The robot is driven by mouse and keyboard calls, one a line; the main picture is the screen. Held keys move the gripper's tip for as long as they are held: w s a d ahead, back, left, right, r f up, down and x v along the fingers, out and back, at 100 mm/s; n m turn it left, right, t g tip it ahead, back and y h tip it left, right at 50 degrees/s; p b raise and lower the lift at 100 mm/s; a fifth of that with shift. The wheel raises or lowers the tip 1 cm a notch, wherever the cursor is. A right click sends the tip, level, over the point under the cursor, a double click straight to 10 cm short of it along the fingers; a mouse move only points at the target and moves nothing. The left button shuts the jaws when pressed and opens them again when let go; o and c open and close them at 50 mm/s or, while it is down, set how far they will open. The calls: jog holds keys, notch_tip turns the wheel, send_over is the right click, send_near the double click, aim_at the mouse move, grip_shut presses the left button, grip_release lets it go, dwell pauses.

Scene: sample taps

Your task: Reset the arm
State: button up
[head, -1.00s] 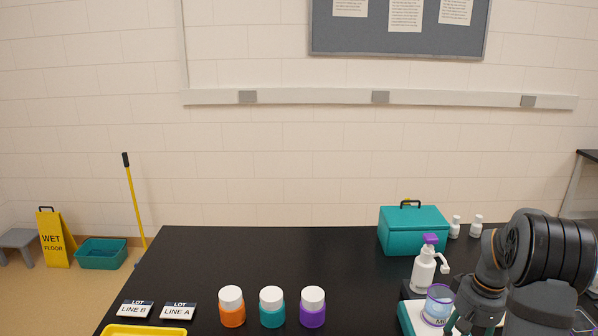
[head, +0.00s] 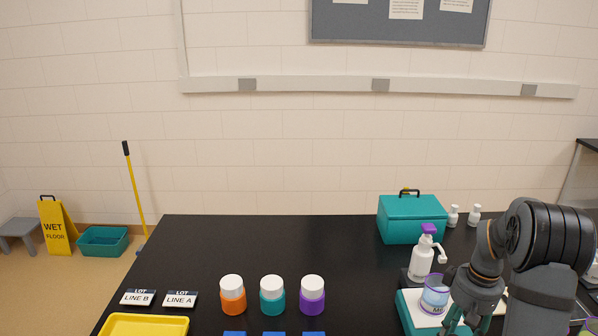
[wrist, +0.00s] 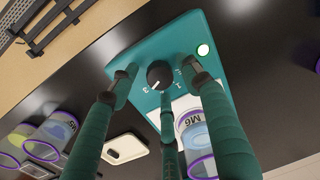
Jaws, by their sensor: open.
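My gripper (head: 456,318) is at the right of the head view, low over the front of a teal device (head: 408,310). In the wrist view its green fingers (wrist: 160,88) are spread open and empty. The device's black dial (wrist: 158,74), with small numerals around it, shows between the fingertips; I cannot tell whether they touch it. A round white light (wrist: 203,50) is on the device's corner. A clear cup (head: 434,294) with a purple rim stands on the device; its label reads M6 in the wrist view (wrist: 192,122).
A white pump bottle (head: 422,258) with a purple top stands behind the cup, and a teal box (head: 412,222) behind that. Orange (head: 232,296), teal (head: 272,296) and purple (head: 312,296) jars stand mid-table. A yellow tray (head: 145,325) and two lot signs are at left.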

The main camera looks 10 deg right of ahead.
jog(key=m, duration=0.1)
jog(key=m+b, duration=0.1)
jog(key=m, duration=0.1)
jog(key=shift+f, duration=0.25)
jog(key=m+b, duration=0.2)
jog(key=m, duration=0.3)
jog(key=shift+b, duration=0.3)
jog(key=m+b, duration=0.2)
jog(key=m, duration=0.2)
jog(key=shift+m+t, duration=0.3)
jog(key=m+b, duration=0.2)
jog(key=m, duration=0.2)
jog(key=shift+s+a+h, duration=0.1)
jog(key=shift+h, duration=0.2)
notch_tip(320, 180, up, 12)
jog(key=m, duration=0.2)
notch_tip(320, 180, down, 11)
jog(key=shift+s, duration=0.1)
jog(key=shift+f+n, duration=0.15)
jog(key=shift+n, duration=0.15)
jog(key=shift+r, duration=0.85)
